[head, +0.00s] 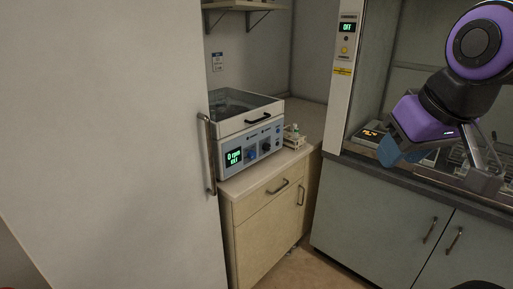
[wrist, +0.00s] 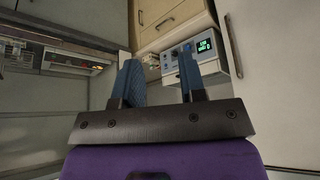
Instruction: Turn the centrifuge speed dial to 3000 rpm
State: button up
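The centrifuge (head: 247,140) is a grey-white box with a clear lid and a black lid handle, standing on a low cabinet left of centre in the head view. Its green display (head: 234,157) appears to read 0 rpm. A blue knob (head: 252,155) and a dark knob (head: 266,147) sit right of the display; I cannot read their labels. My gripper (head: 394,157) is well to the right, in front of the fume hood and far from the centrifuge. In the wrist view my gripper (wrist: 160,60) has its blue fingers apart with nothing between them; the centrifuge (wrist: 211,64) shows beyond, partly hidden by a finger.
A tall white door (head: 110,140) with a handle stands close on the left of the centrifuge. A small rack (head: 293,139) is at its right. The hood counter (head: 430,170) holds equipment beneath my arm. Some floor (head: 310,268) is clear between the cabinets.

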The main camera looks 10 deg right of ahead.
aim_at(251, 154)
jog(key=i+l+u, duration=0.15)
jog(key=l, duration=0.15)
jog(key=i+l+u, duration=0.1)
jog(key=l, duration=0.2)
jog(key=i+l+u, duration=0.15)
jog(key=l, duration=0.2)
jog(key=l+u, duration=0.1)
jog(key=l, duration=0.2)
